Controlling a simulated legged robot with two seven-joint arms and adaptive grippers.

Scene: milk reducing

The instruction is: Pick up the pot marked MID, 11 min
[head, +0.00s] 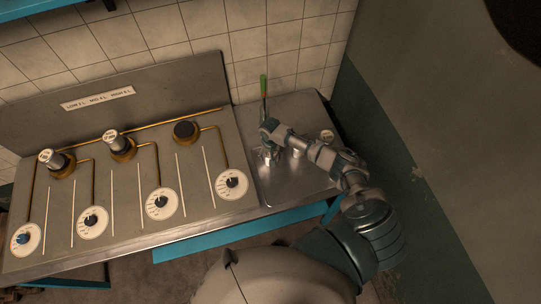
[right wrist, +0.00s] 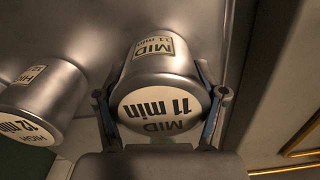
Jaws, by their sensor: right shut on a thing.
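The pot marked MID, 11 min (right wrist: 160,92) is a grey metal cylinder with a cream label on its end, in the middle of the right wrist view. My right gripper (right wrist: 162,112) is shut on it, with a finger on either side. In the head view my right gripper (head: 268,154) is low over the metal side surface (head: 285,192) at the right; the held pot is hard to make out there. A second pot, marked HIGH, 12 min (right wrist: 35,112), is beside it in the wrist view. My left gripper is not in view.
Two pots, a left one (head: 50,158) and a right one (head: 113,140), sit on burners of the stove panel (head: 120,185). The third burner (head: 186,131) is bare. A green-topped upright thing (head: 264,85) stands behind my right gripper. A wall (head: 400,120) closes the right side.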

